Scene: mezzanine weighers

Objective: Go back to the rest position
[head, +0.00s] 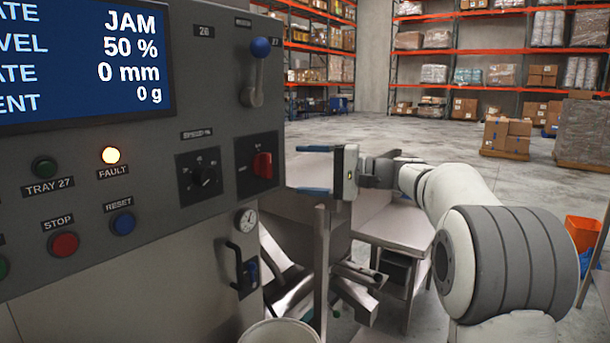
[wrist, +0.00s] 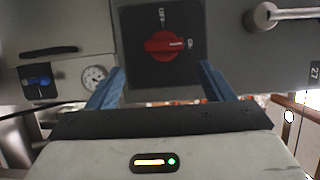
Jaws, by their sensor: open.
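My gripper (head: 314,170) is in the middle of the head view, at the end of my white and grey arm. Its two blue fingers are spread apart and point left toward the grey control panel (head: 222,60), with nothing between them. In the wrist view the fingers (wrist: 162,88) frame a red rotary switch (wrist: 165,44) on a dark plate. The switch also shows in the head view (head: 263,165), a little left of the fingertips. The fingers appear apart from it, though the exact gap is hard to tell.
The panel has a lit fault lamp (head: 111,155), a blue-knobbed lever (head: 259,62) and a screen (head: 80,60) reading JAM. A dial gauge (head: 247,220) sits lower. A steel table (head: 395,228) stands behind my gripper. Pallets and racks stand far off, across open floor (head: 440,145).

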